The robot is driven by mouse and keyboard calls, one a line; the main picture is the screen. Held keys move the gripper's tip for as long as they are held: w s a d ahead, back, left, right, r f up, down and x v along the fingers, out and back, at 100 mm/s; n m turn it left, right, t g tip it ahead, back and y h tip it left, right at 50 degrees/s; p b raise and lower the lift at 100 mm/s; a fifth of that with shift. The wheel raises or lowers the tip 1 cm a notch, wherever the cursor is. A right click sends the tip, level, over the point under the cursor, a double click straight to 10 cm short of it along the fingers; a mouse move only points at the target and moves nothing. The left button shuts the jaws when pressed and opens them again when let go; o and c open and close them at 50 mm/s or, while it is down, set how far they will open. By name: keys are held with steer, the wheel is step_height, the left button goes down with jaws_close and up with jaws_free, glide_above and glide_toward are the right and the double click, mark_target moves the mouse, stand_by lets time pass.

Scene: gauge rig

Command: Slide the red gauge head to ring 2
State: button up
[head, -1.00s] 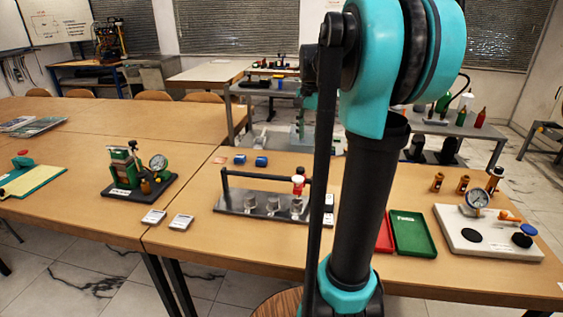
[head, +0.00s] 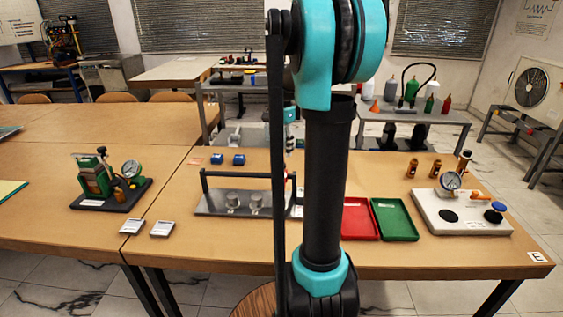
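The gauge rig (head: 214,207) is a grey metal plate on the table with a black rail (head: 240,176) raised above it. Two round metal pieces (head: 232,199) stand on the plate under the rail; whether these are the rings I cannot tell. My gripper cannot be made out.
Right of my arm lie a red tray (head: 358,222) and a green tray (head: 396,222), then a white gauge board (head: 466,222). Two blue pieces (head: 238,159) lie behind the rig. A green gauge device (head: 108,187) stands left. The table between it and the rig is mostly clear.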

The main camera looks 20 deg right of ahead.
mark_target(282, 164)
step_height(282, 164, down, 6)
steer(key=shift+f, duration=0.1)
stand_by(0.4)
jaws_close()
